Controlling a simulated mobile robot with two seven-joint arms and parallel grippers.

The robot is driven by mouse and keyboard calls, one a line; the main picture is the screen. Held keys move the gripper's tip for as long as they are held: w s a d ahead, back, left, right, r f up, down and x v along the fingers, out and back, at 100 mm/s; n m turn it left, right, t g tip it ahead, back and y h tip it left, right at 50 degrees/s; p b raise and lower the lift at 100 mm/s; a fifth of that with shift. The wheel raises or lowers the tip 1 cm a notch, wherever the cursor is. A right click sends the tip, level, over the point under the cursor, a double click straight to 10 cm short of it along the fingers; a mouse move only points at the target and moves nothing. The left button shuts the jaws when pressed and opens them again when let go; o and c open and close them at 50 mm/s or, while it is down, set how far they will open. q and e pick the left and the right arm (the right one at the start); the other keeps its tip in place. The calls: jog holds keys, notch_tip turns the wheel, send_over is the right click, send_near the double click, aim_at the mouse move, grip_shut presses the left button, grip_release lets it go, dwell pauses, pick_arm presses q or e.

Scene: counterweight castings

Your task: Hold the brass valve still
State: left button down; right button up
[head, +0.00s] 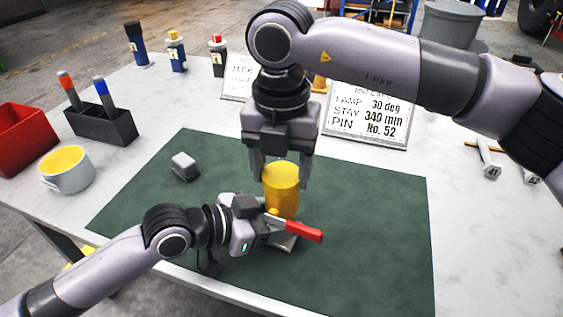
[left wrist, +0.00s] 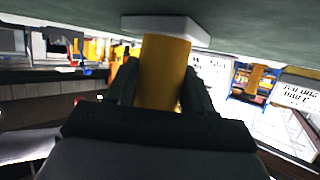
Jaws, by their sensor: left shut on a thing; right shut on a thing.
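The brass valve (head: 282,194) stands upright on a pale base block (head: 285,243) on the green mat (head: 370,230). A red lever handle (head: 303,229) sticks out to its right, low down. My left gripper (head: 270,222) comes in from the left and is shut on the lower part of the valve; in the left wrist view the valve (left wrist: 164,70) lies between its two fingers, near the base block (left wrist: 168,27). My right gripper (head: 281,176) points down from above, with its fingers on either side of the valve's top, shut on it. The contact is partly hidden.
A small grey block (head: 185,166) lies on the mat at left. A mug (head: 68,170), a dark holder with pens (head: 102,124) and a red bin (head: 24,138) stand left of the mat. Sign boards (head: 367,118) stand behind. The mat's right side is clear.

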jog(key=m, duration=0.7)
jog(key=shift+m, duration=0.4)
jog(key=m, duration=0.4)
jog(key=shift+w+m, duration=0.1)
jog(key=shift+m, duration=0.2)
jog(key=m, duration=0.4)
jog(key=shift+m, duration=0.3)
jog(key=o, duration=1)
